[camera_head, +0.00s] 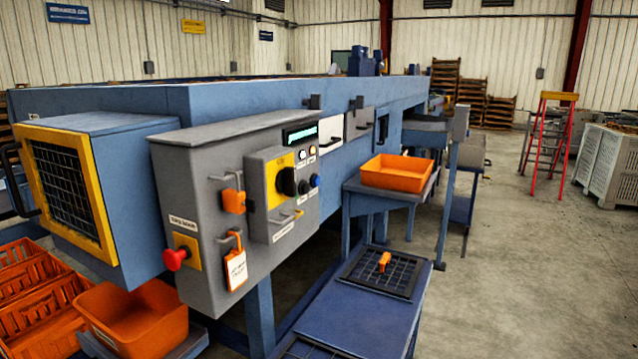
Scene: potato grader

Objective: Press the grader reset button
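The grader's grey control box (190,175) is mounted on the near end of the blue grader. Its raised panel has a black rotary switch (287,181) on a yellow plate. Beside the switch are a blue button (315,180) and a black one (303,187), with small lamps or buttons (302,155) above. Their labels are too small to read, so I cannot tell which is reset. A green display (300,136) is at the top. A red mushroom knob (175,258) sits on a yellow plate at lower left. Neither gripper is in view.
An orange padlock (233,200) and a tagged lock (236,270) hang on the box. A yellow-framed mesh guard (70,185) juts out left. Orange bins (135,318) stand below. A blue table (355,325) stands right of the box. Open floor (530,280) lies further right.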

